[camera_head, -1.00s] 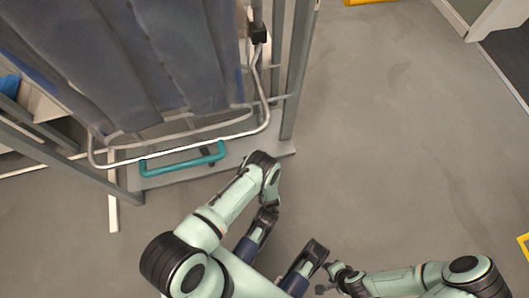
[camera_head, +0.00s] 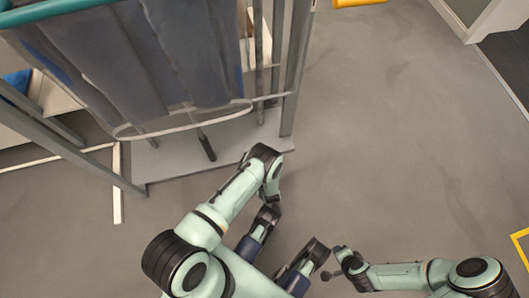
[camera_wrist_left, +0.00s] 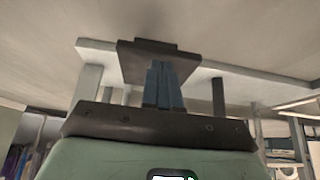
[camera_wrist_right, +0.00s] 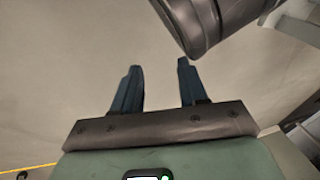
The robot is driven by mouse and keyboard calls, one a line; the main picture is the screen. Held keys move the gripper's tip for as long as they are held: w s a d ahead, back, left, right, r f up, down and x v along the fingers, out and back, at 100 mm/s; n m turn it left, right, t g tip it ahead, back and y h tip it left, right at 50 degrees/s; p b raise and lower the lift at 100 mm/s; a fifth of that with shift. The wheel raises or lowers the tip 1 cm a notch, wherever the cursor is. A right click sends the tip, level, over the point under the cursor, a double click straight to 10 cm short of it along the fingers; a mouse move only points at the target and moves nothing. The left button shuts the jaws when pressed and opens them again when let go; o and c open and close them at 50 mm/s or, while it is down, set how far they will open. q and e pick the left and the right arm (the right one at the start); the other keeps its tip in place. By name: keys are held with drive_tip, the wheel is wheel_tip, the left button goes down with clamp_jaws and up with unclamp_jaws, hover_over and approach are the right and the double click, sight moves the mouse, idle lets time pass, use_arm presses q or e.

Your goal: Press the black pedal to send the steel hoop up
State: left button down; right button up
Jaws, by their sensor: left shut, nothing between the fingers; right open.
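The black pedal (camera_wrist_left: 150,60) shows as a dark plate in the left wrist view. A black bar (camera_head: 207,147) stands out from the rack's base in the head view. My left gripper (camera_wrist_left: 164,66) is shut and empty, with its fingertips over the pedal plate; contact cannot be told. A thin pale ring (camera_head: 185,122) hangs at the bottom of the dark fabric. My right gripper (camera_wrist_right: 157,68) is open and empty.
Grey rack posts (camera_head: 296,70) flank the dark fabric (camera_head: 185,60), above a pale base plate (camera_head: 160,163). Open grey floor (camera_head: 400,130) lies to the right. A dark rounded part sits close by the right gripper in its wrist view.

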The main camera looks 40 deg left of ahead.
use_arm(q)
drive_tip(key=p+v, duration=0.2)
drive_tip(key=v, duration=0.6)
drive_tip(key=shift+p, duration=0.3)
use_arm(e)
drive_tip(key=shift+n+g+y, duration=0.3)
drive_tip(key=shift+s+a+r, duration=0.3)
drive_tip(key=shift+a+r, duration=0.15)
drive_tip(key=shift+r, duration=0.25)
drive_tip(key=shift+s+a+r, duration=0.25)
drive_tip(key=shift+a+r, duration=0.2)
drive_tip(key=shift+r, duration=0.25)
drive_tip(key=shift+s+a+r, duration=0.3)
drive_tip(key=shift+a+r, duration=0.15)
drive_tip(key=shift+r, duration=0.25)
use_arm(q)
drive_tip(key=shift+r, duration=0.15)
use_arm(e)
drive_tip(key=shift+r, duration=0.1)
